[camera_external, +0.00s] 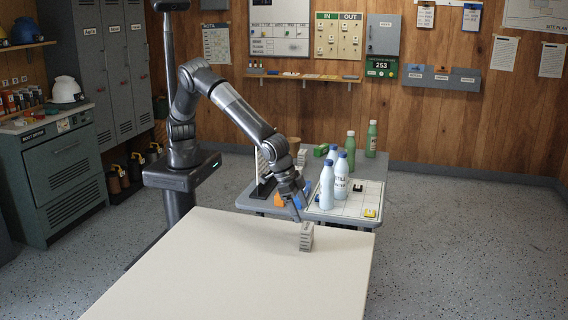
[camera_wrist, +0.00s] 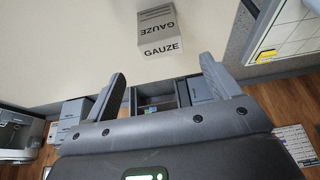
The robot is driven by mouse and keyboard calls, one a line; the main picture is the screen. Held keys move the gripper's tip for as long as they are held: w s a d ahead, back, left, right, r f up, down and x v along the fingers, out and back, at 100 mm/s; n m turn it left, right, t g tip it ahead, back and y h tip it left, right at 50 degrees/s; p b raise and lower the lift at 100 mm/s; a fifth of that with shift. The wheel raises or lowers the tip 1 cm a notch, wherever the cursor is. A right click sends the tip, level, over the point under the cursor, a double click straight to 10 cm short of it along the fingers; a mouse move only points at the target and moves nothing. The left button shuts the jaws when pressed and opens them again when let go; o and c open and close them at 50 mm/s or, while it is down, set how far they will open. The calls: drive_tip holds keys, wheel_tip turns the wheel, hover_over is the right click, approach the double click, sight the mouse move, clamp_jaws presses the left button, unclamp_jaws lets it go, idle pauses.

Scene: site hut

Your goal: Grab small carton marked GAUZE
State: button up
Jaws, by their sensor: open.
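The small grey carton marked GAUZE (camera_external: 307,237) stands upright on the cream table (camera_external: 235,262), near its far right edge. In the wrist view the carton (camera_wrist: 158,32) shows its lettering on two faces, just beyond my fingertips and roughly centred between them. My gripper (camera_external: 297,212) points down close beside the carton in the external view. In the wrist view my gripper (camera_wrist: 162,68) has its fingers spread wide with nothing between them. Whether a finger touches the carton cannot be told.
Behind stands a grey table with white-blue bottles (camera_external: 327,186), green bottles (camera_external: 372,139), a white gridded board (camera_external: 352,204) and a yellow piece (camera_external: 370,213). A dark rack (camera_external: 263,188) stands at its left. The cream table is otherwise bare.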

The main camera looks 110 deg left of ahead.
sight(305, 225)
drive_tip(key=x, duration=0.4)
drive_tip(key=shift+f, duration=0.1)
drive_tip(key=shift+s+x, duration=0.2)
drive_tip(key=shift+x, duration=1.1)
drive_tip(key=shift+s+x, duration=0.2)
drive_tip(key=shift+x, duration=1.15)
drive_tip(key=shift+a+f, duration=0.15)
drive_tip(key=shift+c, duration=0.3)
drive_tip(key=c, duration=1)
